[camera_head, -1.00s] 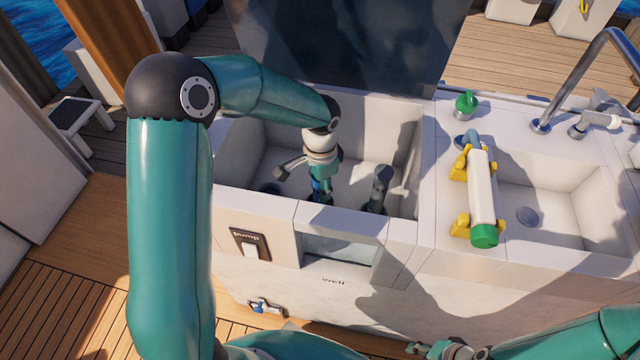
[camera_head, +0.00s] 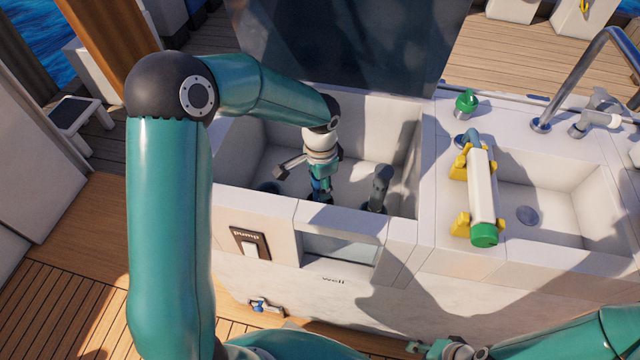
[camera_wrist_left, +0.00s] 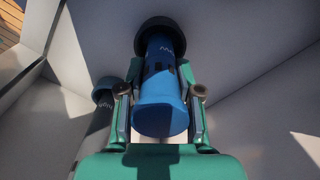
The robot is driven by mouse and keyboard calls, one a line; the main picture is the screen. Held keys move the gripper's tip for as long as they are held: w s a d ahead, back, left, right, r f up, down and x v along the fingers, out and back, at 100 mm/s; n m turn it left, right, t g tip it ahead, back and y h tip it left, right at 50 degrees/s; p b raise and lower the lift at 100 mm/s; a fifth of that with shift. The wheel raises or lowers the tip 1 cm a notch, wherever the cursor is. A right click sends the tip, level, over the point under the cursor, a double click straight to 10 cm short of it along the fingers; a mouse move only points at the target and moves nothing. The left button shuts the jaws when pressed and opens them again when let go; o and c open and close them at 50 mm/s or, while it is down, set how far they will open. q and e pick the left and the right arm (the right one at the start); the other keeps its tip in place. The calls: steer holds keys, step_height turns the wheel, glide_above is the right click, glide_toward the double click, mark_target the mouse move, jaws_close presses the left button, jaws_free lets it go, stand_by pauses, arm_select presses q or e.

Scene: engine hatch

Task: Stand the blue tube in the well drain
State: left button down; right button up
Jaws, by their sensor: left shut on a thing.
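My left gripper (camera_head: 320,192) reaches down inside the left sink basin, the well (camera_head: 400,229). It is shut on the blue tube (camera_head: 318,184), of which only a small part shows in the head view. In the left wrist view the blue tube (camera_wrist_left: 160,100) lies between the two fingers (camera_wrist_left: 162,95). A dark round collar shows around its far end; I cannot tell whether it is part of the tube or of the basin. A dark round spot, perhaps the drain (camera_head: 268,187), is on the basin floor left of the gripper. My right gripper (camera_head: 435,349) is at the bottom edge.
A grey tube-like piece (camera_head: 380,187) stands in the well, right of my gripper. A white cylinder with a green end (camera_head: 481,190) lies in yellow holders by the right basin. A tap (camera_head: 590,75) and a green knob (camera_head: 466,103) are behind. A pump switch (camera_head: 249,245) is in front.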

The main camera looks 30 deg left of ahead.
arm_select(q)
steer(key=shift+f+b, duration=0.4)
steer(key=shift+f, duration=0.1)
steer(key=c, duration=1.1)
jaws_free()
steer(key=shift+o, duration=0.2)
steer(key=shift+r, duration=0.1)
steer(key=shift+r+p, duration=4.2)
steer(key=shift+r, duration=1.2)
